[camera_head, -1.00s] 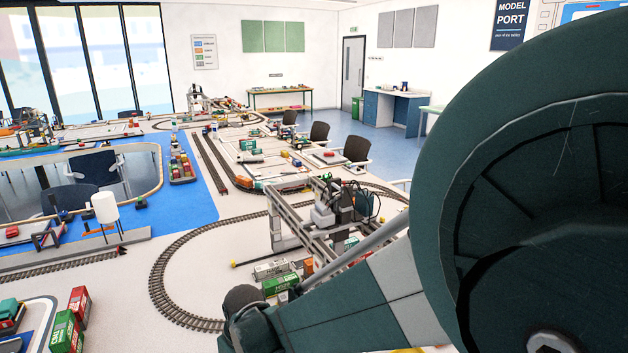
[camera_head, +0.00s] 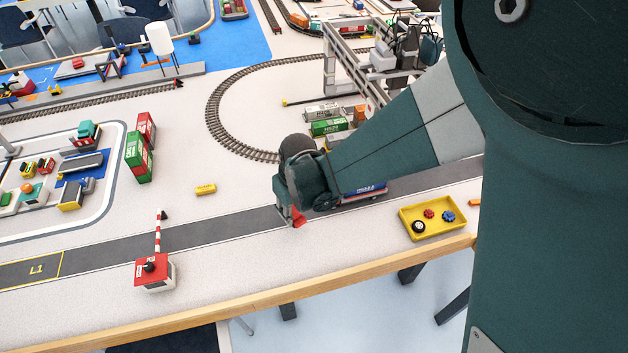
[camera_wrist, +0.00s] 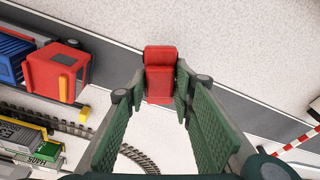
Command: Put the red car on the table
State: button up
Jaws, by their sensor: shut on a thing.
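A small red car (camera_wrist: 160,72) is between the fingertips of my gripper (camera_wrist: 159,88) in the wrist view. My gripper is shut on it, one finger on each side. In the head view the red car (camera_head: 299,217) shows partly below my gripper (camera_head: 291,212), over the grey road strip. My wrist hides the rest of it. I cannot tell whether the car touches the table (camera_head: 225,225).
A truck with a red cab (camera_wrist: 55,72) and blue load is close by on the road. A yellow tray (camera_head: 430,232) holding small wheels lies right. A red-and-white barrier (camera_head: 155,272) stands left. The wooden front edge (camera_head: 340,276) is near. Open table lies left of my gripper.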

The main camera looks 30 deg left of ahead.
aim_at(297, 215)
jog(key=shift+f, duration=0.1)
jog(key=shift+f+b, duration=0.35)
jog(key=shift+f, duration=1.45)
jog(key=shift+f, duration=0.2)
jog(key=o, duration=1)
jog(key=shift+c, duration=0.2)
jog(key=shift+r, duration=0.2)
jog(key=shift+s+d+r+p, duration=0.1)
jog(key=shift+d+r+p, duration=0.25)
jog(key=shift+r, duration=1.65)
jog(key=shift+s+d+r+p, duration=0.15)
jog(key=shift+r+p, duration=0.25)
jog(key=shift+r, duration=1.55)
jog(key=shift+s+d+r+p, duration=0.1)
jog(key=shift+d+r+p, duration=0.25)
jog(key=shift+r, duration=1.65)
jog(key=shift+w, duration=0.1)
